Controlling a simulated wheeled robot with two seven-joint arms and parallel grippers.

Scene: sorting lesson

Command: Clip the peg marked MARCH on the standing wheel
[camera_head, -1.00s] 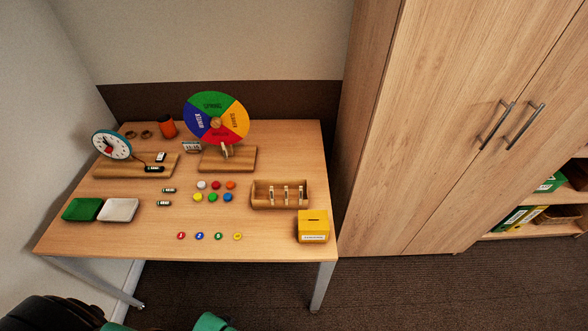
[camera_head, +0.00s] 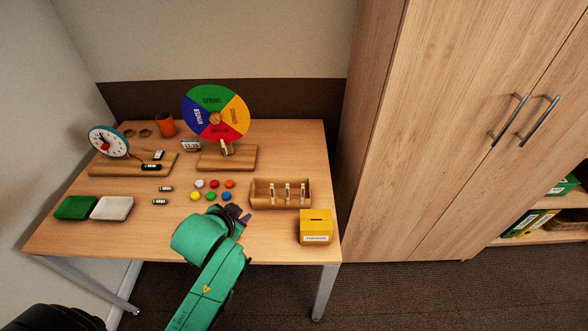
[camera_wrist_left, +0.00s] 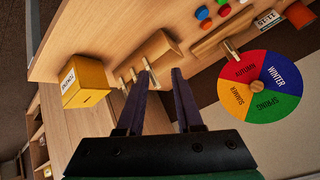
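The standing wheel (camera_head: 213,97) has green, yellow, red and blue quarters and stands upright on a wooden base (camera_head: 240,160) at the table's back. In the left wrist view the wheel (camera_wrist_left: 273,88) is at the right. One pale peg (camera_head: 225,147) is at the wheel's lower edge. Three pegs (camera_head: 287,194) stand in a wooden rack (camera_head: 265,204); I cannot read which is marked MARCH. My left gripper (camera_head: 246,217) is open and empty, just left of the rack in the head view. In its wrist view the fingers (camera_wrist_left: 162,69) are apart, with rack pegs (camera_wrist_left: 133,76) beyond them. My right gripper is out of view.
A yellow box (camera_head: 316,228) stands at the table's front right. Coloured discs (camera_head: 212,190) lie mid-table. A tall cupboard (camera_head: 430,130) rises on the right.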

